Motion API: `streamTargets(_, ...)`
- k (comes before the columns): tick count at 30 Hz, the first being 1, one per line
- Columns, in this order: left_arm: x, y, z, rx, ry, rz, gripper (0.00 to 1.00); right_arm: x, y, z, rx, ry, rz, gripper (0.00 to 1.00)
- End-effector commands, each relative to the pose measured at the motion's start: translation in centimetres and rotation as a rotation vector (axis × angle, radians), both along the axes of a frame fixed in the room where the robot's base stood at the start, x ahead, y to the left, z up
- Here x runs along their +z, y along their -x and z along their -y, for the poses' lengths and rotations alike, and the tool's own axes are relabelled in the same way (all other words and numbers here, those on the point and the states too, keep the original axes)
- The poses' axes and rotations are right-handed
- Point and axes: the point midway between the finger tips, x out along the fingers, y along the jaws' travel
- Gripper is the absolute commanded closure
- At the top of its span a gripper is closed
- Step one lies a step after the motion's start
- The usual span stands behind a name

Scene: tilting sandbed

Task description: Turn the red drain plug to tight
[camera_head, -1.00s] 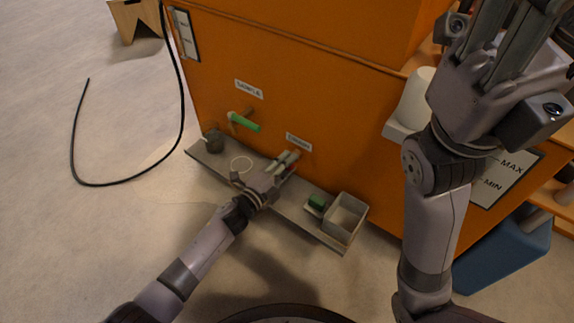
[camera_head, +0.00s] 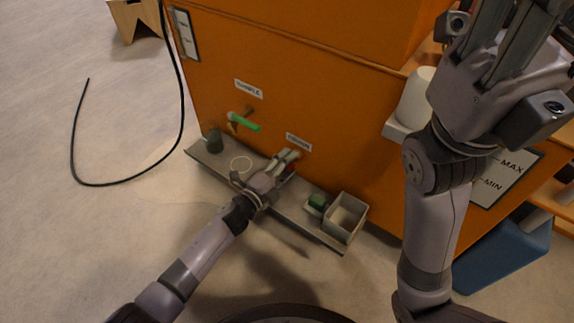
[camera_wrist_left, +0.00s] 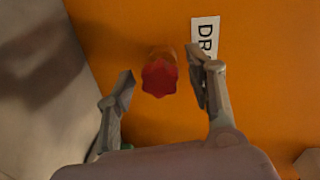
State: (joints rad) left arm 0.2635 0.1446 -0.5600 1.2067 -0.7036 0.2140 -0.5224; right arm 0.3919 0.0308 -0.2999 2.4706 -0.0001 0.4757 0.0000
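The red drain plug (camera_wrist_left: 160,76) is a lobed knob on the orange wall, beside a label starting "DR" in the left wrist view. In the head view only a bit of red (camera_head: 291,168) shows by my left fingers. My left gripper (camera_wrist_left: 163,82) is open, with one finger on each side of the plug; a gap shows on the left, and the right finger is closer. Whether either finger touches it, I cannot tell. My left gripper (camera_head: 287,157) is low at the wall in the head view. My right gripper (camera_head: 510,45) is raised at the upper right, its fingertips cut off.
A green-handled tap (camera_head: 243,122) sits left of the plug. A narrow grey shelf (camera_head: 314,228) below holds a dark cup (camera_head: 214,141), a green block (camera_head: 317,201) and an open box (camera_head: 345,218). A white cylinder (camera_head: 414,98) stands on a side ledge. Floor at left is mostly clear.

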Motion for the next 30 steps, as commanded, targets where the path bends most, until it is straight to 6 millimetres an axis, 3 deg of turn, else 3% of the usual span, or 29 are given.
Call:
streamTargets(13, 0.0, 0.9, -0.8, 0.001, -0.002, 0.0, 0.49, 0.1, 0.0, 0.1, 0.001, -0.005, 0.002, 0.6)
streamTargets(24, 0.5, 6.8, -5.1, 0.0, -0.002, -0.002, 0.49, 0.0, 0.0, 0.0, 0.0, -0.002, 0.0, 0.6)
streamTargets(30, 0.8, 9.0, -6.7, 0.0, 0.0, -0.002, 0.49, 0.0, 0.0, 0.0, 0.0, -0.001, 0.001, 0.6)
